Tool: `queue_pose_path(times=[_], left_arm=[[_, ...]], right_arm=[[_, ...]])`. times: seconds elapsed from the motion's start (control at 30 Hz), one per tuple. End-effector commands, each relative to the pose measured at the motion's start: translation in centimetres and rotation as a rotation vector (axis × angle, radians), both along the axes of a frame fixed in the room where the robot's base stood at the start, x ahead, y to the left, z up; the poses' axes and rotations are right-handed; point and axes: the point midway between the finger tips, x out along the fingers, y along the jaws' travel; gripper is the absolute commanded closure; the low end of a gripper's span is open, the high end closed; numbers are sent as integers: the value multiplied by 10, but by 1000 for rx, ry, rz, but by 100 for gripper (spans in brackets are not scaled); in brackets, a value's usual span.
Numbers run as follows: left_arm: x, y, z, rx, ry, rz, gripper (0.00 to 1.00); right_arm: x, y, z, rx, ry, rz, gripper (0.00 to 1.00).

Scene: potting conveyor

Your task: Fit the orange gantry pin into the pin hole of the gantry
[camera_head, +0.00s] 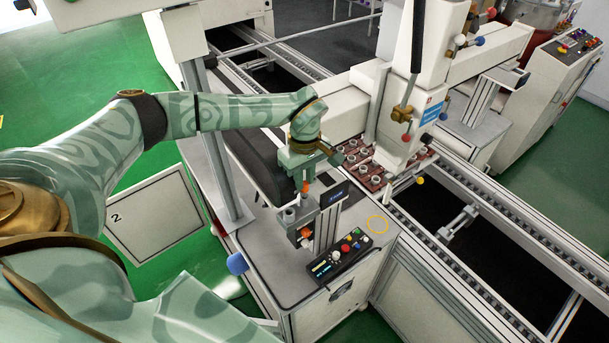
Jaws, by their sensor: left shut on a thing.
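My left gripper (304,176) points down over the grey-white cabinet top and is shut on the orange gantry pin (305,187). The pin shows as a small orange piece below the fingers, above a grey metal fixture (328,222). I cannot tell whether the pin touches the fixture. The white gantry (408,100) spans the conveyor behind, with a blue label and levers with coloured knobs. Its pin hole cannot be made out clearly. My right gripper is not in view.
A small control panel (340,257) with coloured buttons sits at the front of the cabinet top (285,287). Reddish trays of pots (376,182) stand under the gantry. Conveyor rails (490,207) run to the right.

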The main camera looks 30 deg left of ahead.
Motion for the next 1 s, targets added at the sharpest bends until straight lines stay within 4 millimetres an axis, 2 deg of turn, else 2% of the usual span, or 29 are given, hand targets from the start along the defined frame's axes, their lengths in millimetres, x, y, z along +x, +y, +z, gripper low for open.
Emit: queue_pose_path(times=[1.0], left_arm=[[0, 0, -26, 0, 1, 0, 100]], right_arm=[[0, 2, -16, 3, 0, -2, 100]])
